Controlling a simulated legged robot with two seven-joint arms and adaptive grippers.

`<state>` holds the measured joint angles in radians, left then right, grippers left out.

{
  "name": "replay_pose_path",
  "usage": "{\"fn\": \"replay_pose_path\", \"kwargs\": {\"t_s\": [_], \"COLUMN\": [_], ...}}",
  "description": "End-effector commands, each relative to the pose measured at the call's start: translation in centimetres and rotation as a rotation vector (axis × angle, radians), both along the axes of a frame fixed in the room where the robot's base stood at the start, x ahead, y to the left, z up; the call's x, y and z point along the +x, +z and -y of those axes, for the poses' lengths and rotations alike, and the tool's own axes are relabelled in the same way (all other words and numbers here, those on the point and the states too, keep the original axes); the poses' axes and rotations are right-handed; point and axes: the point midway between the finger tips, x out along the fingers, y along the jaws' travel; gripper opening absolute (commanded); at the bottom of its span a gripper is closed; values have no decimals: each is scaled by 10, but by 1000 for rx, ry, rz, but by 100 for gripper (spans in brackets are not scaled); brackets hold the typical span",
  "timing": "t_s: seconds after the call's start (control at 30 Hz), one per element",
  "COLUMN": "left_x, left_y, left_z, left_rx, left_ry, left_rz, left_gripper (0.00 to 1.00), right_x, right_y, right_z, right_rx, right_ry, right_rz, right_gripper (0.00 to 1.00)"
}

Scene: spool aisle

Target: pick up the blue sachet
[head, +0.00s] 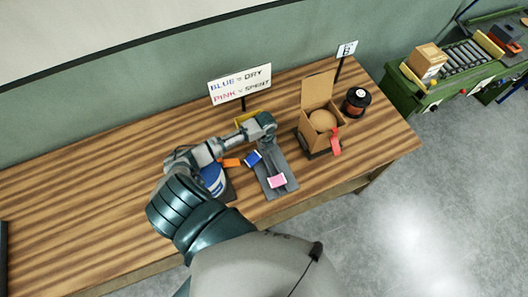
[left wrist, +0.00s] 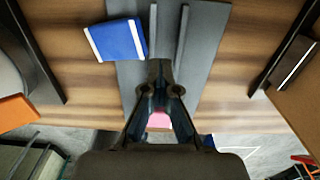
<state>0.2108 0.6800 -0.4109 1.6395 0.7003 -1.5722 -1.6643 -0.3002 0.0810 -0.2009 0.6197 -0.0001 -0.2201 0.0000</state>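The blue sachet (head: 253,158) with white end bands lies at the left side of a grey grooved tray (head: 268,184); it also shows in the left wrist view (left wrist: 117,40). A pink sachet (head: 277,181) lies at the tray's near end. My left gripper (head: 267,137) is above the tray's far part. In the left wrist view its fingers (left wrist: 160,80) meet at the tips, with nothing visible between them, and the blue sachet lies apart, to their upper left. A bit of pink shows through the gap behind the tips. My right gripper is not in view.
A blue and white tub (head: 213,180) and an orange item (head: 231,162) stand left of the tray, near my forearm. An open cardboard box (head: 311,128), a red item (head: 336,145) and a dark jar (head: 357,101) stand right. A sign (head: 240,84) stands behind.

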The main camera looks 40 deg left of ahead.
Motion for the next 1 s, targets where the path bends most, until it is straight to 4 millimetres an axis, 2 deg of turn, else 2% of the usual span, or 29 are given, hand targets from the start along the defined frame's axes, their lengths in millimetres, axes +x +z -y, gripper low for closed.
{"fn": "replay_pose_path", "kwargs": {"t_s": [0.03,0.5,0.7,1.0], "left_x": [-4,-30,-36,-39], "left_y": [-2,11,13,14], "left_z": [15,121,145,152], "left_rx": [-6,-7,-6,-4], "left_ry": [-8,-6,-5,-3], "left_rz": [-4,0,0,0], "left_gripper": [0,0,0,0], "right_x": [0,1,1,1], "right_y": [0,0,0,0], "right_z": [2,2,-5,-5], "right_rx": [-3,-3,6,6], "right_ry": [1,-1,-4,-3], "right_rz": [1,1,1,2], "right_gripper": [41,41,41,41]}}
